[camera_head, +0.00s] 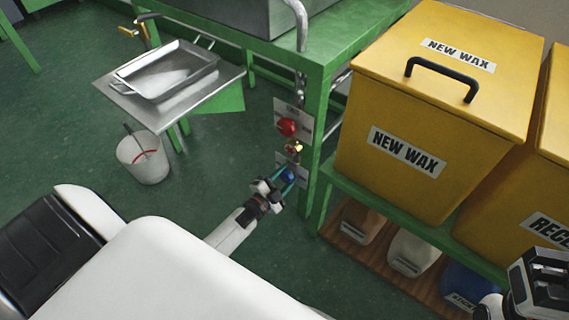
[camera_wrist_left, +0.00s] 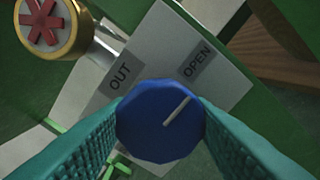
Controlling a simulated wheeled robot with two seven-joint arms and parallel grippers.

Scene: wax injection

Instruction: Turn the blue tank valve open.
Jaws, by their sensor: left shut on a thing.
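The blue tank valve (camera_wrist_left: 158,120) is a round faceted knob with a pale pointer line, in the lower middle of the left wrist view. Its line slants toward the upper right, on the side of the OPEN label (camera_wrist_left: 197,62); the OUT label (camera_wrist_left: 119,77) is to the left. My left gripper (camera_wrist_left: 160,125) has its teal fingers on both sides of the knob, shut on it. In the head view the blue valve (camera_head: 289,174) shows low on the panel of the green stand, with my left gripper (camera_head: 283,180) at it. My right gripper (camera_head: 545,278) is at the lower right edge.
A red knob (camera_head: 288,127) and a small red-and-brass valve (camera_head: 294,150) sit above the blue valve. Yellow NEW WAX bin (camera_head: 400,185) stands to the right. A metal tray (camera_head: 150,90) and white bucket (camera_head: 150,170) are at the left.

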